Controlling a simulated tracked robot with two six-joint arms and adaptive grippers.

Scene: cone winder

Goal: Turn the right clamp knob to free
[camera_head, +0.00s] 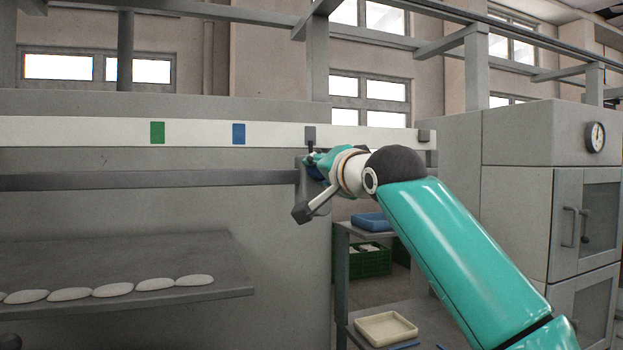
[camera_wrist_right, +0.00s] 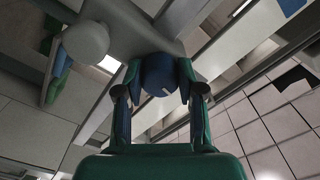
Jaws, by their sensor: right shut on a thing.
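The right clamp knob (camera_wrist_right: 158,80) is dark blue and round, with a short white mark on its face, in the middle of the right wrist view. My right gripper (camera_wrist_right: 160,96) has one finger on each side of it and is shut on it. In the head view the knob (camera_head: 314,172) is a small blue patch at the right end of the machine's rail, mostly hidden by my right gripper (camera_head: 316,161). Which setting the white mark points to cannot be told. My left gripper is not in view.
A grey rail (camera_head: 120,181) and a white strip (camera_head: 60,131) with green and blue marks run left along the machine. A shelf (camera_head: 120,262) with several white oval pieces is lower left. A rack with trays (camera_head: 386,328) and grey cabinets (camera_head: 520,140) stand right.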

